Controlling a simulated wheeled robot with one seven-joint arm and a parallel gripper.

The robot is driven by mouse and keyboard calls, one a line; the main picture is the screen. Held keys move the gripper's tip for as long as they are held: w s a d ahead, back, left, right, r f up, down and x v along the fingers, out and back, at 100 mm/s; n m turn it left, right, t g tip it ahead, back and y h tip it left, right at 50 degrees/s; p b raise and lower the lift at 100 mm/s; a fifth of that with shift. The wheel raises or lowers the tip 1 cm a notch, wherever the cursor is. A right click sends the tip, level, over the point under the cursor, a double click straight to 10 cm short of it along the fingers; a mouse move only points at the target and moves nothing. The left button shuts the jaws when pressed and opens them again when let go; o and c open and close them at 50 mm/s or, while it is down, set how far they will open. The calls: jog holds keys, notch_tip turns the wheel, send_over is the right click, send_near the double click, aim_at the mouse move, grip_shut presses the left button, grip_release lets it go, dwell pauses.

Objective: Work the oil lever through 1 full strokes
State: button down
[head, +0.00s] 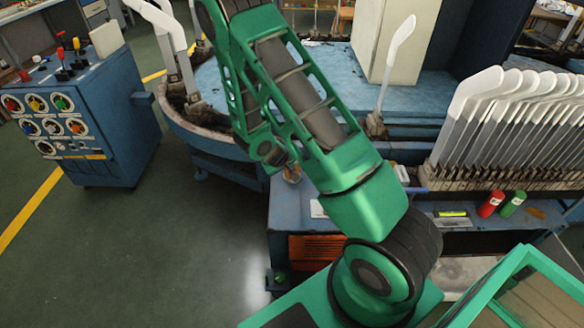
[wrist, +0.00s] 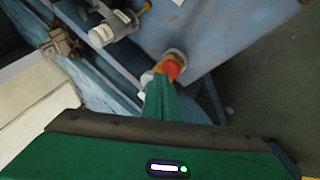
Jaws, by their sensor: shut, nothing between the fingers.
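I cannot tell for sure which part is the oil lever. In the wrist view a grey cylindrical fitting (wrist: 112,27) with a small yellow-orange end sits at the top, on the blue machine's edge. My gripper (wrist: 162,82) is green and shut, with nothing between its fingers. Its tips point at a red round knob (wrist: 172,68) on a yellow base and overlap it in the picture; I cannot tell whether they touch. The grey fitting is apart from the fingers, up and to the left. In the head view my green arm hides the gripper.
A row of white sock boards (head: 510,115) stands at right. Red (head: 491,203) and green (head: 512,203) cylinders lie on the blue bench. The floor between console and machine is clear.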

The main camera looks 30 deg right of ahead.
jog(key=shift+w+d+r, duration=0.1)
jog(key=shift+w+r, duration=0.05)
jog(key=shift+r, duration=1.4)
jog(key=shift+w+d+r, duration=0.1)
jog(key=shift+w+r, duration=0.05)
jog(key=shift+r, duration=1.1)
jog(key=shift+w+d+r, duration=0.1)
jog(key=shift+r, duration=1.15)
